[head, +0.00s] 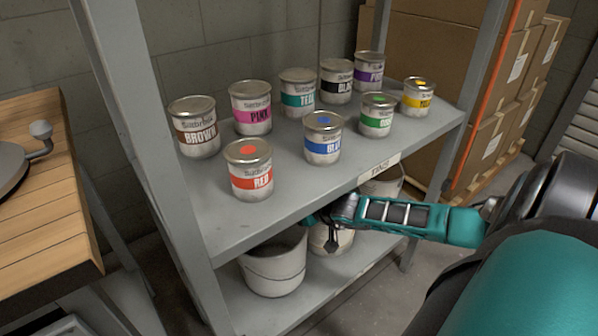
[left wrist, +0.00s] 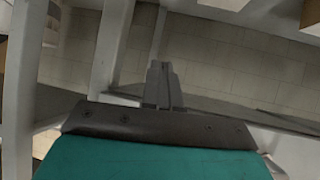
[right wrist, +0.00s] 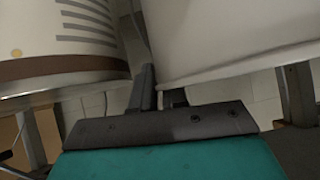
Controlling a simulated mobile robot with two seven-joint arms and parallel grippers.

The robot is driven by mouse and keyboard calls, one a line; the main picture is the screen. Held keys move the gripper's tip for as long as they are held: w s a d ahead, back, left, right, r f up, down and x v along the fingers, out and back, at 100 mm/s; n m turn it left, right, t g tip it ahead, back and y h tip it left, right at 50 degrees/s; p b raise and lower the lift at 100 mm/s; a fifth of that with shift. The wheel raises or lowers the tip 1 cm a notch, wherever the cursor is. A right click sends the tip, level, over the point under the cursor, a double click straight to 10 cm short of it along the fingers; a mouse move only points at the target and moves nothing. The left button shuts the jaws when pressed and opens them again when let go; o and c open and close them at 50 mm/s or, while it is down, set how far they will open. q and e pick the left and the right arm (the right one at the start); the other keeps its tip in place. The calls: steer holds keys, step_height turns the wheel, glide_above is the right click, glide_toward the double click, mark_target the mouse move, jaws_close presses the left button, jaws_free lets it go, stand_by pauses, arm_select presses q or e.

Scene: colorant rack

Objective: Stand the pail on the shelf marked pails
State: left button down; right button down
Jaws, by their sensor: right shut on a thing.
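The pale grey pail (head: 275,268) is at the lower shelf (head: 318,290), at its left front, upright; whether its base touches the shelf I cannot tell. My right gripper (head: 314,222) reaches in from the right under the upper shelf and is shut on the pail's right rim. In the right wrist view the pail's wall (right wrist: 230,40) rises beside my right fingers (right wrist: 160,90). My left gripper (left wrist: 164,85) shows only in the left wrist view, its fingers together and empty.
Several labelled tins, such as red (head: 250,175) and blue (head: 323,145), stand on the upper shelf, with a label (head: 379,167) on its edge. A white tub (head: 332,240) and another pale container (head: 384,183) stand below. A grey post (head: 150,150) is left; boxes (head: 500,100) are right.

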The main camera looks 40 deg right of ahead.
arm_select(q)
steer(key=shift+f+b, duration=0.1)
steer(key=shift+b, duration=0.2)
arm_select(e)
steer(key=shift+f, duration=0.75)
steer(key=c, duration=1.1)
jaws_free()
steer(key=shift+c, duration=0.2)
steer(key=shift+s, duration=0.1)
